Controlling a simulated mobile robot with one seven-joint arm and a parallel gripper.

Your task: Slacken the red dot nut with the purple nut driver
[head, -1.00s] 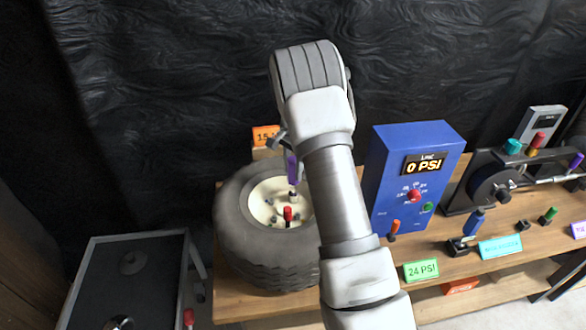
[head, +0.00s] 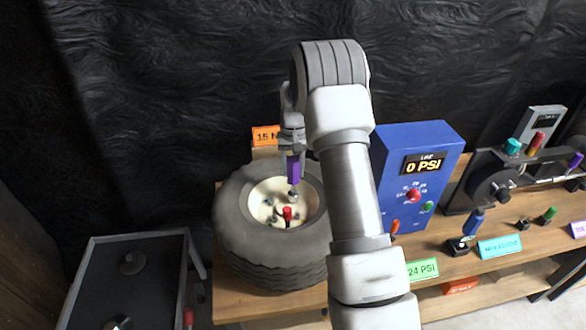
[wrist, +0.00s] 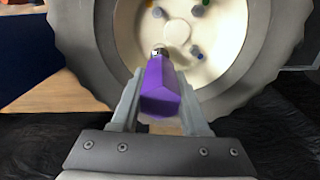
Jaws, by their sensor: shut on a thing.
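The purple nut driver (head: 293,170) is held upright in my gripper (head: 292,150), tip down over the wheel's cream hub (head: 262,208). The wrist view shows my gripper (wrist: 160,112) shut on the purple handle (wrist: 160,88). The driver's metal tip (wrist: 157,50) is at the hub's lower left, at or just above a nut position; I cannot tell whether it is seated. Other nuts around the hub centre carry orange, green and blue dots. No red dot shows; the nut under the driver is hidden.
A red-topped piece (head: 287,213) stands up near the tip. A blue gauge box (head: 415,150) reading 0 PSI stands close right. An orange sign (head: 266,136) is behind the wheel.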

